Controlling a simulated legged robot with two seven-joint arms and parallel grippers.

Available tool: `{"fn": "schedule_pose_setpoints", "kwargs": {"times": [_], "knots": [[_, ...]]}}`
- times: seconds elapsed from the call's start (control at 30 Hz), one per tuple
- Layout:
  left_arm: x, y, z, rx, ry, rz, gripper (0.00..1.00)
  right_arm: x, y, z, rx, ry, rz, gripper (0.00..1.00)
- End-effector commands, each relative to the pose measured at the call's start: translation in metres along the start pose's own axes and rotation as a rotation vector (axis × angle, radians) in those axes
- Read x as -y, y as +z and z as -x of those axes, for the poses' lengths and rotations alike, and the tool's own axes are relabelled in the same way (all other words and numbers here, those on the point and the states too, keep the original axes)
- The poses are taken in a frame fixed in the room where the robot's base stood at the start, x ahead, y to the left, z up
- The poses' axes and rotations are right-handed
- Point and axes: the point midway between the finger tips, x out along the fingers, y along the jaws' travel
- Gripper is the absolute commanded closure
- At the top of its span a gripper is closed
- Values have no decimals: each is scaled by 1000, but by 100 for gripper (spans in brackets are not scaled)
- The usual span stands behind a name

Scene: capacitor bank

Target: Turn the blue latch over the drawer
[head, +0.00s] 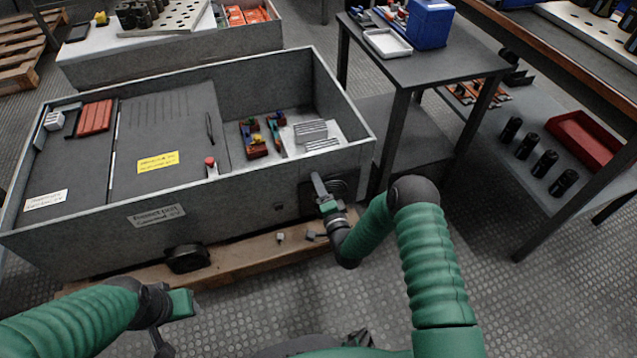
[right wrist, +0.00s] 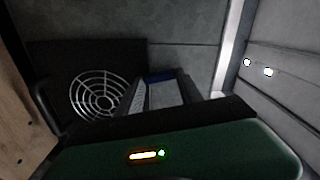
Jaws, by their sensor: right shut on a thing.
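In the right wrist view a small patch of the blue latch (right wrist: 158,75) shows at the fingertips of my right gripper (right wrist: 165,93), against the grey cabinet wall. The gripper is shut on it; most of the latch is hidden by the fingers. In the head view my right gripper (head: 319,187) reaches the right end of the cabinet's front wall (head: 250,203), and the latch cannot be made out there. I cannot pick out the drawer clearly. My left gripper (head: 163,335) is low at the left, away from the cabinet; its fingers are too unclear to read.
A round fan grille (right wrist: 97,93) is left of the latch in the right wrist view. A wooden pallet (head: 235,262) lies under the cabinet. A grey side table (head: 440,68) stands close on the right. The floor in front is clear.

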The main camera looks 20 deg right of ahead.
Motion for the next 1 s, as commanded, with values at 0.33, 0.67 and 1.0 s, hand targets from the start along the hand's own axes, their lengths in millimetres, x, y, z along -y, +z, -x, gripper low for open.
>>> {"fn": "schedule_pose_setpoints", "kwargs": {"times": [0.33,0.67,1.0], "knots": [[0,-2,8,0,0,0,60,-5,-2,1,-5,9,-194,97],[0,-2,9,0,0,0,60,-6,-2,2,-5,10,-251,97],[0,-2,9,0,0,0,60,-7,-2,2,-6,12,-253,97]]}}
